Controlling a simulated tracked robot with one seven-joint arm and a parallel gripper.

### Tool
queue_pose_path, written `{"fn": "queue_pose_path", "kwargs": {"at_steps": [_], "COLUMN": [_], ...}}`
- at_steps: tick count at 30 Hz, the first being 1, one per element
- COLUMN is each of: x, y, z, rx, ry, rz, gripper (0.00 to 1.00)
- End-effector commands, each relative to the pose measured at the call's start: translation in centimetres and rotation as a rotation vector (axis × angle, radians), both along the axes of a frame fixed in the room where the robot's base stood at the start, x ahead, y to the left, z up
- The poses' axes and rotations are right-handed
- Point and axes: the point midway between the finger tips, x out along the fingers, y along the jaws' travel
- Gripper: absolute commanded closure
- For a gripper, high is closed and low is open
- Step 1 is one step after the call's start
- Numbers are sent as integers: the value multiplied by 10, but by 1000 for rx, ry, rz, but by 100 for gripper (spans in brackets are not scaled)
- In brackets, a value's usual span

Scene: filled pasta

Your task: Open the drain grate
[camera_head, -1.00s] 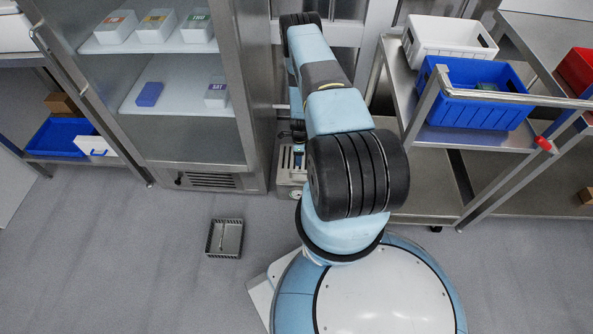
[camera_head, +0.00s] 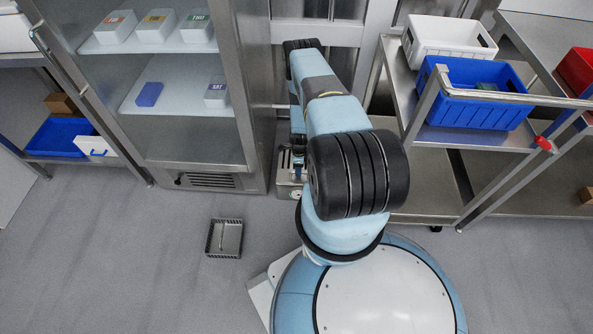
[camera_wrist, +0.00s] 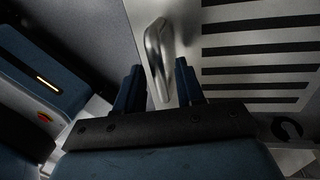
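The drain grate (camera_wrist: 260,47) is a pale metal plate with dark parallel slots, filling the upper right of the wrist view. A rounded metal handle (camera_wrist: 158,52) stands beside the slots. In the head view the drain unit (camera_head: 288,190) sits on the floor beside the cabinet, mostly hidden by my arm. My gripper (camera_wrist: 158,85) is open, its two dark blue fingers apart. The near end of the handle shows in the gap between the fingers. I cannot tell whether either finger touches it.
A steel glass-front cabinet (camera_head: 197,155) stands left of the drain. A steel cart (camera_head: 420,183) with a blue crate (camera_head: 470,112) and a white crate (camera_head: 447,50) stands right. A grey slotted basket (camera_head: 224,239) lies on the floor.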

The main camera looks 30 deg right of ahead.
Motion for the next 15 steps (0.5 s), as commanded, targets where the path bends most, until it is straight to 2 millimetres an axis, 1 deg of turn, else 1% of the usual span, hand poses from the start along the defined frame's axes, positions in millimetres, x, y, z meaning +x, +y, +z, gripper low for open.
{"fn": "queue_pose_path", "kwargs": {"at_steps": [1, 2, 11, 15], "x": [0, 0, 1, 1], "y": [0, 0, 0, 0], "z": [0, 0, 0, 0], "rx": [0, 0, 0, -2], "ry": [0, 0, -1, -3], "rz": [0, 0, 1, 1], "gripper": [67, 70, 99, 100]}}
